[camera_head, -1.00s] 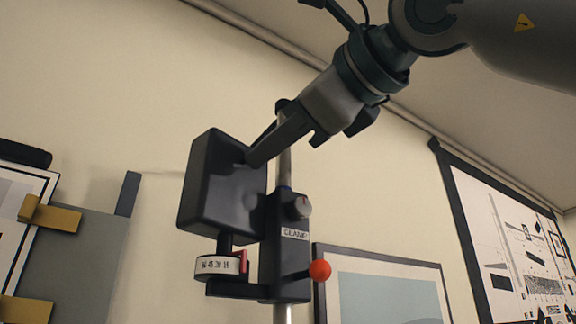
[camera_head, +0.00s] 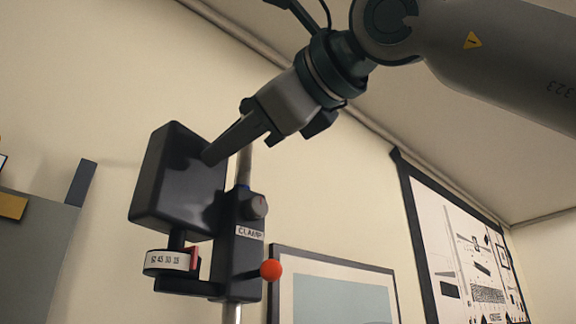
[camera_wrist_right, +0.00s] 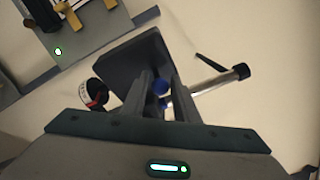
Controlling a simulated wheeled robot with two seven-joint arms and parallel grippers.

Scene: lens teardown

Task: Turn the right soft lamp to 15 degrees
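The soft lamp (camera_head: 165,195) is a dark box-shaped head on a clamp (camera_head: 238,245) labelled CLAMP, fixed to a grey pole. Under the head is a white dial (camera_head: 165,262) with numbers including 45, 30 and 15. A red pointer (camera_head: 194,258) stands at its right side, near the 15. My right gripper (camera_head: 209,157) reaches down from the upper right, its visible fingertip at the lamp head's upper right face; contact is unclear. In the right wrist view the lamp head (camera_wrist_right: 128,62) lies behind the fingers, which are apart with nothing clearly between them. My left gripper is not in view.
An orange-red ball knob (camera_head: 271,270) sticks out right of the clamp, below a grey knob (camera_head: 259,207). Framed pictures (camera_head: 340,296) hang on the wall behind. A grey panel (camera_head: 40,255) stands at left.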

